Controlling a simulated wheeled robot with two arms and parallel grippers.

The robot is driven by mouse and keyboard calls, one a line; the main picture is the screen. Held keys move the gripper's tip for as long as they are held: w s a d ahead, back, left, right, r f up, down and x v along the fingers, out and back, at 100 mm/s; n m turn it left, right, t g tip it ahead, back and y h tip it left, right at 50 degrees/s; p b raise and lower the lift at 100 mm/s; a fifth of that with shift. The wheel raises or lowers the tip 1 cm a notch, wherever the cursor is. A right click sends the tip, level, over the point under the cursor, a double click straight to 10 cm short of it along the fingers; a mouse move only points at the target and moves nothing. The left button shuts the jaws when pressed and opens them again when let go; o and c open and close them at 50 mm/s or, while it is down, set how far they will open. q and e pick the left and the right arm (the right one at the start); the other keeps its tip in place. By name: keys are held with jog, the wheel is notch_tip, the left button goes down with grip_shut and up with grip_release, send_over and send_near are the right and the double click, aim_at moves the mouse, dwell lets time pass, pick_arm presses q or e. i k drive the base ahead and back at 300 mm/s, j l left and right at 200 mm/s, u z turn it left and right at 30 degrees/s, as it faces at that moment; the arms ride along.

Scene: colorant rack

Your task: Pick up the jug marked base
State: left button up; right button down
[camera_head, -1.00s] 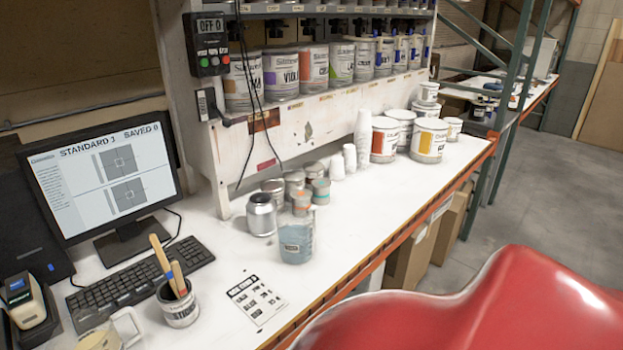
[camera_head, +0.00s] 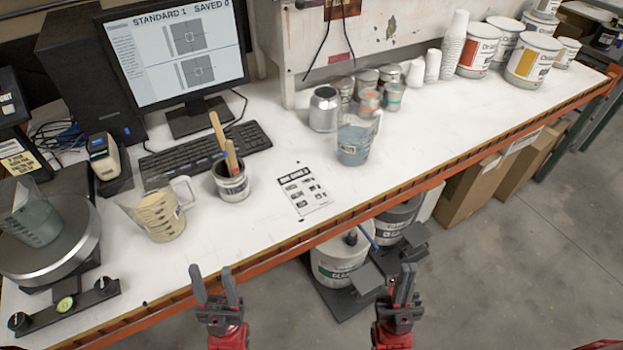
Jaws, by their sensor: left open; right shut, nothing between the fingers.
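A clear jug with blue-grey contents (camera_head: 353,146) stands upright on the white bench. It bears a small dark label, too small to read. A second jug with cream contents and dark marks (camera_head: 160,220) stands further left. A third clear jug with grey-blue contents (camera_head: 36,222) is on a round scale at the left edge. I cannot read which jug is marked base. My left gripper (camera_head: 214,282) is open and empty, in front of the bench edge. My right gripper (camera_head: 402,283) is shut and empty, also in front of the bench, apart from every jug.
A tin with wooden sticks (camera_head: 232,183) stands between the cream jug and a printed sheet (camera_head: 304,190). A silver can (camera_head: 323,109) and small tins are behind the blue-grey jug. Keyboard (camera_head: 205,152) and monitor (camera_head: 172,55) are behind. Buckets (camera_head: 340,262) sit under the bench.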

aim_at(149, 197)
jog(key=u, duration=1.1)
jog(key=k+j+z, duration=0.35)
jog(key=j, duration=0.2)
jog(key=k+j+z, duration=0.4)
jog(key=i+j, duration=0.1)
jog(key=i, duration=0.35)
